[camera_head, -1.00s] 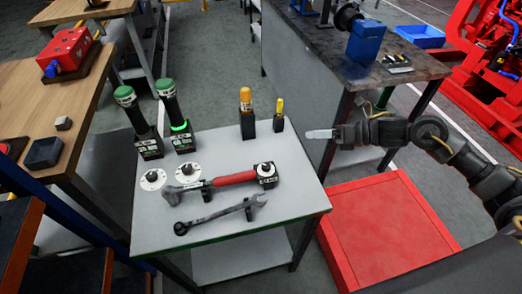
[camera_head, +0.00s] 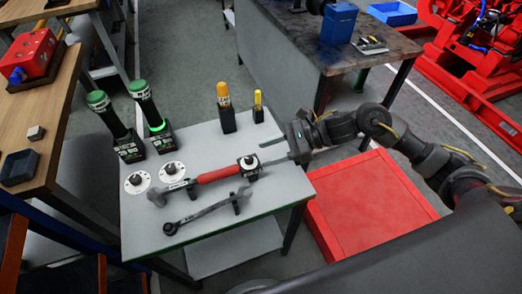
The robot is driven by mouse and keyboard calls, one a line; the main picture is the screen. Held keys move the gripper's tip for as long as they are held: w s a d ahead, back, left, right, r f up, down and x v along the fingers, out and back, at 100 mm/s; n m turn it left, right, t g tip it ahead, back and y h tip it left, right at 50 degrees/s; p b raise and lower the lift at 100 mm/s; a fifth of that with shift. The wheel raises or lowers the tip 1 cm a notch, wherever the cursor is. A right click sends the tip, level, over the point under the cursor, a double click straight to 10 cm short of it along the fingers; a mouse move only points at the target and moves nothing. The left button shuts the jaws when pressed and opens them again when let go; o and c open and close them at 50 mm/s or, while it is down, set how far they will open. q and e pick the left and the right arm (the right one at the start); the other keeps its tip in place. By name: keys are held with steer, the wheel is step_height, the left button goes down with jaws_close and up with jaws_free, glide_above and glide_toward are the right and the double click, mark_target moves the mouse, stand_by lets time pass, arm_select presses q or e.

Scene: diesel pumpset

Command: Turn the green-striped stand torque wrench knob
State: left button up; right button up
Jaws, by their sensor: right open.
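A torque wrench with a red handle (camera_head: 218,174) lies on a small grey table (camera_head: 235,233) with a green front edge. At its right end is a black block with a white-ringed knob (camera_head: 249,161). Two more black knobs on white dials, a left one (camera_head: 137,182) and a right one (camera_head: 172,170), sit at the table's left. My right gripper (camera_head: 269,152) is open and empty, its two fingers pointing left toward the block's knob. The fingertips are close to the block; I cannot tell whether they touch it. My left gripper is out of view.
Two green-capped tools (camera_head: 146,104) stand in black holders at the back left. An orange-topped tool (camera_head: 225,105) and a thin yellow one (camera_head: 258,105) stand behind the block. A grey spanner (camera_head: 208,210) lies in front. A red box (camera_head: 370,205) is on the floor at right.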

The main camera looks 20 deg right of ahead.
mark_target(249, 158)
steer(key=p+x, duration=0.1)
steer(key=x, duration=0.3)
steer(key=shift+w+r, duration=0.1)
steer(key=shift+a+f, duration=0.25)
steer(key=shift+a, duration=0.1)
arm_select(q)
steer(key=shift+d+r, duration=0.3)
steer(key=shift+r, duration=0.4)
arm_select(e)
steer(key=shift+a, duration=0.1)
